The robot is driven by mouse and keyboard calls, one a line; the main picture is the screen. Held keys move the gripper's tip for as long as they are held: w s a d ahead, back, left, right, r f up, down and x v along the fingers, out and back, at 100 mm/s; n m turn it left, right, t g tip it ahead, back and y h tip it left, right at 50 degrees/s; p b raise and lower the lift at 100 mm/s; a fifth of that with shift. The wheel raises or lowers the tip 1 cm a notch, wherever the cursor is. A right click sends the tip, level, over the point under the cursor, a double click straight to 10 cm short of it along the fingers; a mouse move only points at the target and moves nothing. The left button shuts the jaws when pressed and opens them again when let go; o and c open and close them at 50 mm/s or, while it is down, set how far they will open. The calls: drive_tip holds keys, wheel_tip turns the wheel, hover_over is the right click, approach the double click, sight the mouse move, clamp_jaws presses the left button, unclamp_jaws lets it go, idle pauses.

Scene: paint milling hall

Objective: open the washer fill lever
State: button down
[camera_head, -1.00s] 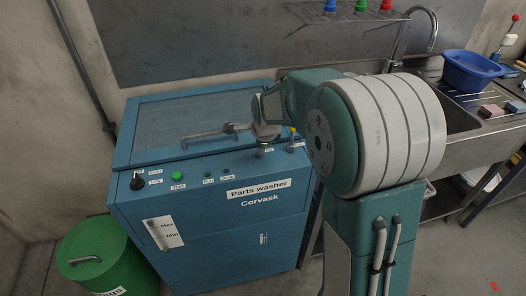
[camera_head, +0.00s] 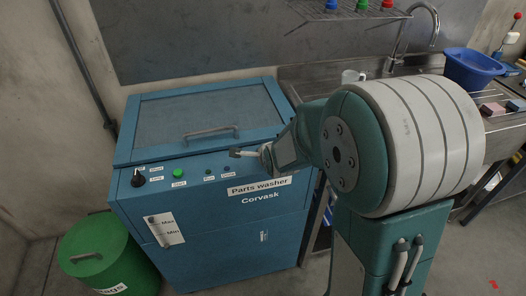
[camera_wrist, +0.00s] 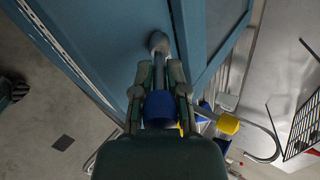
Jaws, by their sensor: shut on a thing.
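The blue parts washer (camera_head: 215,215) stands left of my arm, its lid down. In the wrist view a short grey lever rod (camera_wrist: 159,70) runs from a round grey pivot (camera_wrist: 158,42) on the washer's blue surface (camera_wrist: 105,30) to a dark blue grip (camera_wrist: 160,110). My gripper (camera_wrist: 160,98) is shut on this blue grip, one finger on each side. In the head view my gripper (camera_head: 246,153) is over the right part of the control panel, and my arm hides the right front corner. The lever cannot be made out clearly there.
The panel has a black knob (camera_head: 138,178) and a green button (camera_head: 179,173). A lid handle (camera_head: 211,132) lies close behind my gripper. A green bin (camera_head: 100,250) stands at left. The sink with a mug (camera_head: 352,77) and blue basin (camera_head: 468,68) is at right.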

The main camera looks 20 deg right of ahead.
drive_tip(key=shift+s+f, duration=0.1)
drive_tip(key=shift+f, duration=0.1)
drive_tip(key=c, duration=0.7)
unclamp_jaws()
drive_tip(key=shift+d, duration=0.1)
drive_tip(key=shift+r, duration=0.1)
drive_tip(key=shift+r, duration=0.15)
drive_tip(key=v, duration=1.1)
drive_tip(key=shift+s+r, duration=0.1)
drive_tip(key=shift+s, duration=0.25)
